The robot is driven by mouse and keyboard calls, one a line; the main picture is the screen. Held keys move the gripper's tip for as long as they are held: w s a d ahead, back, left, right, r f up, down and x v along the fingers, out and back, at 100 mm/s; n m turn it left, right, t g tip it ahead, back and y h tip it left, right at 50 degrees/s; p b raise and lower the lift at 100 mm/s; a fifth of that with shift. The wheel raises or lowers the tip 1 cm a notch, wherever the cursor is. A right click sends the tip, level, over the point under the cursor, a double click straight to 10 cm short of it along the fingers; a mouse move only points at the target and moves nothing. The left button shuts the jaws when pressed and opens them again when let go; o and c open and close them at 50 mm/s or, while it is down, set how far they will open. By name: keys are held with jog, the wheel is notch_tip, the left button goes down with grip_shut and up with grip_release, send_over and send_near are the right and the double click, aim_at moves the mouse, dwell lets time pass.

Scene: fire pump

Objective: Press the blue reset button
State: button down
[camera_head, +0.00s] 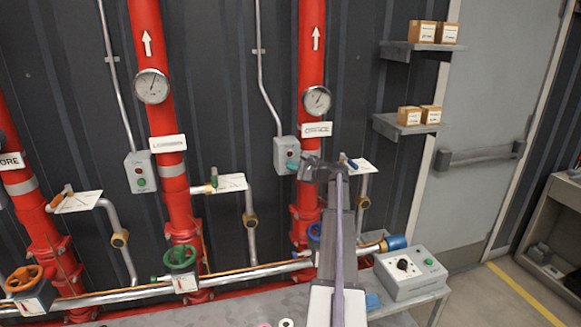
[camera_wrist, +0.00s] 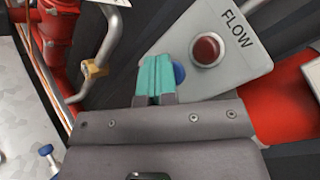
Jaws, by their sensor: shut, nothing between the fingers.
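The blue reset button (camera_wrist: 179,72) is on a light grey control box (camera_wrist: 232,72) marked FLOW. In the wrist view it is partly hidden behind the teal fingertips of my gripper (camera_wrist: 158,76). A red round lamp or button (camera_wrist: 207,50) is beside it. My gripper is shut and empty, its tips right at the blue button; I cannot tell whether they touch it. In the head view my gripper (camera_head: 294,166) is at the lower part of the same box (camera_head: 283,146), below its red lamp, and the blue button is not clearly seen there.
A red riser pipe (camera_head: 312,80) with a gauge (camera_head: 317,100) stands right beside the box. A white plate (camera_head: 355,164) on a branch pipe is to the right. A similar box (camera_head: 140,172) is on the left. A bench with a control unit (camera_head: 410,273) is below right.

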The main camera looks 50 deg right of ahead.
jog(key=shift+s+a, duration=0.1)
jog(key=shift+s, duration=0.05)
jog(key=shift+s+a, duration=0.4)
jog(key=shift+s, duration=0.25)
jog(key=s+a, duration=0.1)
jog(key=s, duration=0.1)
jog(key=s+a, duration=0.1)
jog(key=s, duration=0.1)
jog(key=shift+s+a, duration=0.1)
jog(key=shift+a, duration=0.25)
dwell(0.5)
